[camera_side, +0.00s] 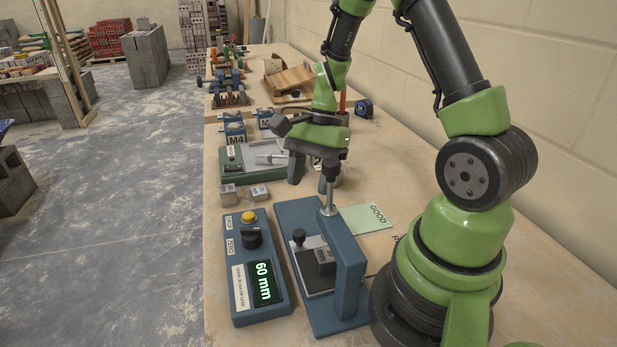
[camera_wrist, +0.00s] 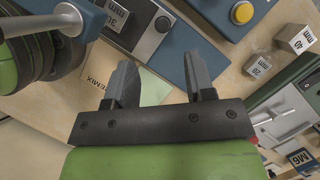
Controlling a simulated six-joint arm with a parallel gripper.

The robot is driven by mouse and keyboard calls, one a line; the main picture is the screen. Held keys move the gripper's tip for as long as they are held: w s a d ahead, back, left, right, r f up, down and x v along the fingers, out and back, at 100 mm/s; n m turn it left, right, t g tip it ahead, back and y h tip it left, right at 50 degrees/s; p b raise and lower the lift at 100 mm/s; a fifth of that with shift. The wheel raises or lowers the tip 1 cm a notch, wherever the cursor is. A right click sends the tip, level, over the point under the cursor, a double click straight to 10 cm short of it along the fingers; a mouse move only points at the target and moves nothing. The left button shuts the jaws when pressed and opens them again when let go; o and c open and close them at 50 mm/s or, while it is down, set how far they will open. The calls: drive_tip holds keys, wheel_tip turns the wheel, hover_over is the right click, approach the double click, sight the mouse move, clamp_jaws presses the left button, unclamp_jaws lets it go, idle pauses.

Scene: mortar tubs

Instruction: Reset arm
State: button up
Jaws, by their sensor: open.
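My green arm ends in my gripper (camera_side: 313,172), which hangs above the bench behind the blue test press. Its fingers are apart with nothing between them, as the wrist view shows (camera_wrist: 160,80). In the side view the press's upper rod partly hides the gripper. The blue press (camera_side: 350,265) holds a dark block (camera_side: 325,257) on its plate; in the wrist view this block (camera_wrist: 120,14) is labelled 30 mm. A blue control box (camera_side: 242,301) beside the press reads 60 mm.
A green GOOD card (camera_side: 368,217) lies right of the press. Two small metal blocks (camera_side: 228,192) (camera_side: 259,193) sit left of my gripper, near a green-based device (camera_side: 231,166). M4-labelled blue holder (camera_side: 235,130) and tape measure (camera_side: 364,108) stand farther back. Bench right of the tape is clear.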

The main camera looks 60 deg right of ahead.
drive_tip(key=s+a+r+n+t+h, duration=0.1)
drive_tip(key=s+a+r+n+t, duration=0.2)
drive_tip(key=r+n, duration=0.4)
drive_tip(key=s+a+r+n+t+h, duration=0.1)
drive_tip(key=s+a+r+n+t, duration=0.3)
drive_tip(key=r, duration=0.7)
drive_tip(key=s+a+n, duration=0.2)
drive_tip(key=n, duration=0.1)
drive_tip(key=shift+s+a+r+h, duration=0.15)
drive_tip(key=shift+s+r+h, duration=0.05)
drive_tip(key=shift+r+h, duration=0.15)
drive_tip(key=shift+c, duration=0.2)
idle(1.4)
